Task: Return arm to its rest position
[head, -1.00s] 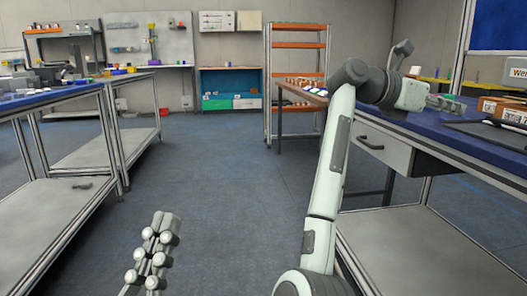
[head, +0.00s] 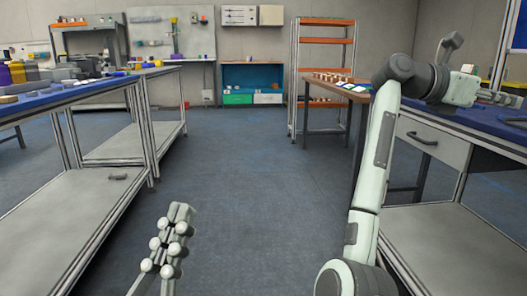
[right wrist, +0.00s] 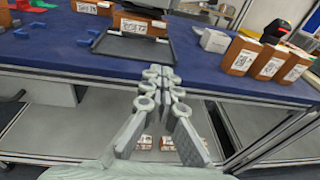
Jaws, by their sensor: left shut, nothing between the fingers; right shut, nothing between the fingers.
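My right arm reaches up on the right of the head view, its gripper (head: 500,98) over the near edge of the blue-topped workbench (head: 440,110). In the right wrist view the right gripper (right wrist: 158,75) is shut with nothing between its fingers. There it points toward a black tray (right wrist: 133,48) on the blue bench top. My left gripper (head: 180,212) shows low in the head view, above the floor of the aisle. It is shut and empty.
Brown boxes with white labels (right wrist: 241,57) stand on the bench in the right wrist view. Another workbench (head: 60,100) lines the left side. A shelf rack (head: 325,42) and wooden table (head: 340,88) stand farther back. The floor between the benches (head: 240,190) is clear.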

